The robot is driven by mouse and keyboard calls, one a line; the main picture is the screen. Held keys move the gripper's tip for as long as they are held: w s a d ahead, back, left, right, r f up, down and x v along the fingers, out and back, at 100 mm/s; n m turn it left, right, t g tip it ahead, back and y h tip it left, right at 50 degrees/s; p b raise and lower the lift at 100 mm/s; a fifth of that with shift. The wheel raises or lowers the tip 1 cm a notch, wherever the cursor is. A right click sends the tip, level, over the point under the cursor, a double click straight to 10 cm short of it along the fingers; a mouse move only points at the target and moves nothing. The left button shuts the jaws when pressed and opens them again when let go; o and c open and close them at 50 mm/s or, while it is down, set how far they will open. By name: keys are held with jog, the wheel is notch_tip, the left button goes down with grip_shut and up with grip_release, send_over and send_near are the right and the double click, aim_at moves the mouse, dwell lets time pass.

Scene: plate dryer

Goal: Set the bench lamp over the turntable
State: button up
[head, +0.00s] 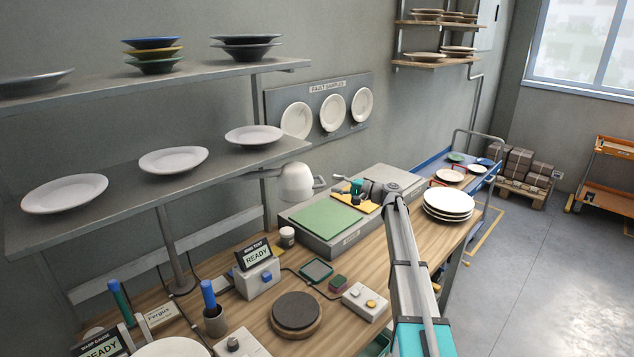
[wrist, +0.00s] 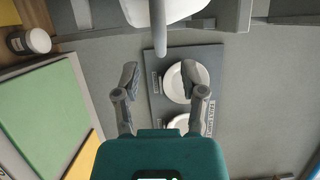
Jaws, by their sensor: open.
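The bench lamp (head: 297,184) has a white shade on a grey arm by the shelf post in the head view, with a small grey handle on its right side. The round dark turntable (head: 297,310) with a wooden rim lies on the bench, in front of the lamp and below it. My gripper (head: 338,184) is just right of the lamp handle, open and empty. In the wrist view the white shade (wrist: 165,9) is at the top, and its grey handle (wrist: 159,38) points toward the gap between my open fingers (wrist: 160,76). The handle looks apart from the fingers.
Wall shelves (head: 150,182) with plates overhang the bench at left. A grey box with a green top (head: 325,223) lies under my gripper. Stacked plates (head: 448,205) stand at right.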

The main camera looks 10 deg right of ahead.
aim_at(322, 179)
jog(key=shift+x, duration=2.95)
grip_shut()
